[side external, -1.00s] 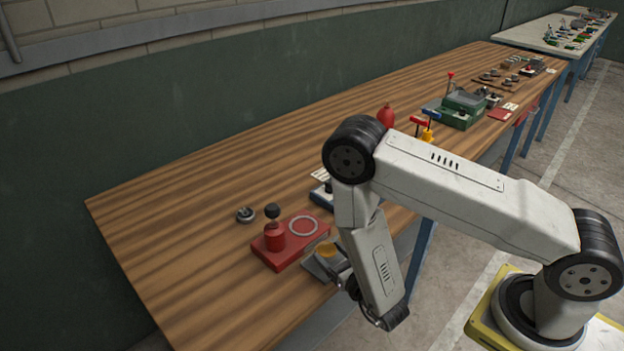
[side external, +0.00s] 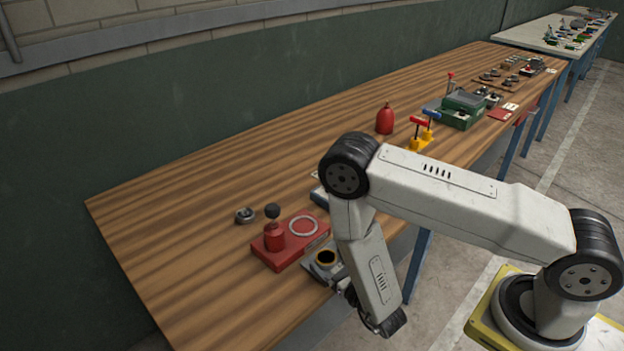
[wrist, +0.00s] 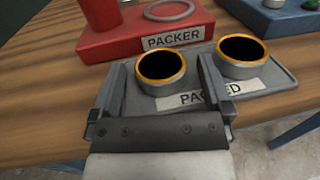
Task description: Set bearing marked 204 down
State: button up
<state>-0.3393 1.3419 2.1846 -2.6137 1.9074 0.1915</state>
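Two grey ring-shaped bearings with orange rims and dark centres sit on the grey tray marked PACKED (wrist: 275,85). The left bearing (wrist: 163,86) stands between my gripper's (wrist: 162,68) two fingers, with a visible gap on each side. The right bearing (wrist: 240,69) is just outside the right finger. I can read no 204 on either one. In the side view one orange-rimmed bearing (side external: 326,258) shows on the tray; my arm hides the other. My gripper is open and holds nothing. In the side view it is mostly hidden behind my forearm.
The red PACKER base (side external: 292,253) with a red post and dark knob stands behind the tray. A metal ring (side external: 245,215) lies on the wooden bench (side external: 190,270) to its left. A red bottle (side external: 385,119) and toggle clamps stand farther along. The near left bench is clear.

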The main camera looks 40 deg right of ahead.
jog(key=shift+r, duration=0.15)
jog(key=s+a, duration=0.2)
jog(key=s, duration=0.9)
jog(key=shift+s, duration=0.4)
jog(key=shift+d, duration=0.1)
dwell(0.7)
